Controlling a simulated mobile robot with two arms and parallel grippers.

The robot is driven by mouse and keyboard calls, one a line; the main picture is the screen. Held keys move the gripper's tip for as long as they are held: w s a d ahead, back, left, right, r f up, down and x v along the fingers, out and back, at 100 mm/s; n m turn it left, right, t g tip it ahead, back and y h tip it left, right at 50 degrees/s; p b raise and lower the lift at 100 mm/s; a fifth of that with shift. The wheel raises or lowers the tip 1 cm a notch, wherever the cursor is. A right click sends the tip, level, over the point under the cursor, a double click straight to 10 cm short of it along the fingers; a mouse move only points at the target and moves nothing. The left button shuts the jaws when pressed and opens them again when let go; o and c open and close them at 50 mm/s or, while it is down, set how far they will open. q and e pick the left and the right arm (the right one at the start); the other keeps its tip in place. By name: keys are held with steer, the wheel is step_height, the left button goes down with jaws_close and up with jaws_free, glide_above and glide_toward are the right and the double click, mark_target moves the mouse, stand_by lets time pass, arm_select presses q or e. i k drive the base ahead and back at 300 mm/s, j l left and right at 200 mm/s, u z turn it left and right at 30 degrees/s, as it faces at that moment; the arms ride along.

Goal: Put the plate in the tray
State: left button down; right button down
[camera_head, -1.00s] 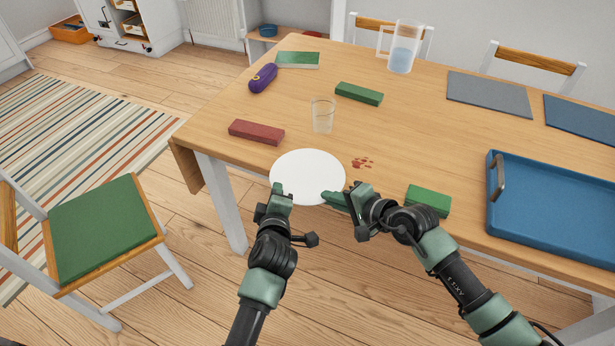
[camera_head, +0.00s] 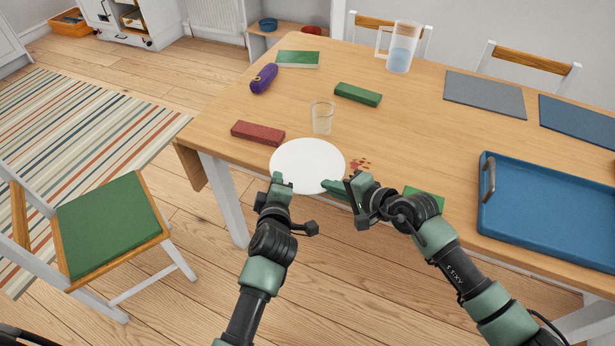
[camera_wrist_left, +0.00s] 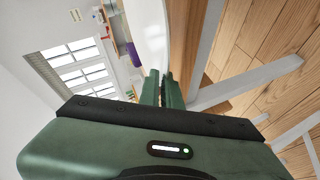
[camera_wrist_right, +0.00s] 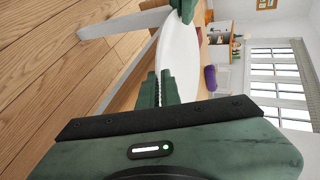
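The round white plate (camera_head: 307,160) is at the table's near edge, its near rim between my two grippers. My left gripper (camera_head: 281,181) is shut on its near left rim; in the left wrist view the fingers (camera_wrist_left: 161,88) meet the plate (camera_wrist_left: 150,35). My right gripper (camera_head: 337,187) is shut on its near right rim; in the right wrist view the fingers (camera_wrist_right: 157,90) close at the plate (camera_wrist_right: 178,60). I cannot tell whether the plate is clear of the tabletop. The blue tray (camera_head: 545,205) with metal handles lies empty at the right.
A glass (camera_head: 322,118) stands just behind the plate. A red block (camera_head: 257,133) is at its left. Reddish stains (camera_head: 361,164) and a green block (camera_head: 428,197), partly hidden by my right arm, lie between plate and tray. A pitcher (camera_head: 402,48) stands at the back.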

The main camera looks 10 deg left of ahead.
mark_target(583, 227)
steer(key=k, duration=0.2)
steer(key=k+z, duration=0.3)
steer(key=k+l+z, duration=0.1)
steer(key=z, duration=0.25)
steer(key=i+l+z, duration=0.2)
steer(key=z, duration=0.2)
steer(key=i+z, duration=0.4)
steer(key=i+l, duration=0.1)
steer(key=i, duration=0.55)
